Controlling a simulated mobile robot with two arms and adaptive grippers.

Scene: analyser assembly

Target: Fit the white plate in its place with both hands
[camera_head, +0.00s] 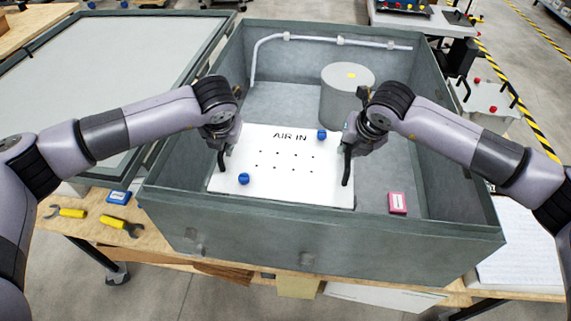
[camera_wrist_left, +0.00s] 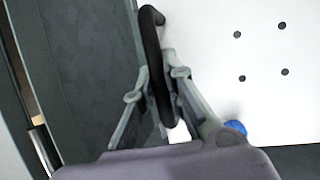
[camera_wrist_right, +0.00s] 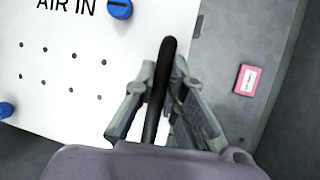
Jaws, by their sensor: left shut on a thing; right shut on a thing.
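The white plate (camera_head: 275,185) is inside the grey open box, in its front left part. It bears the words AIR IN, several small holes, two blue knobs and a black handle at each side. My left gripper (camera_head: 222,150) is shut on the left black handle (camera_wrist_left: 152,60). My right gripper (camera_head: 352,148) is shut on the right black handle (camera_wrist_right: 160,90). The plate also shows in the left wrist view (camera_wrist_left: 215,50) and the right wrist view (camera_wrist_right: 80,60). Whether it touches the box floor I cannot tell.
The grey box (camera_head: 320,245) has high walls around the plate. A grey cylinder (camera_head: 345,98) stands behind it, with a pale pipe (camera_head: 310,38) along the back wall. A pink block (camera_head: 397,203) lies to the right.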

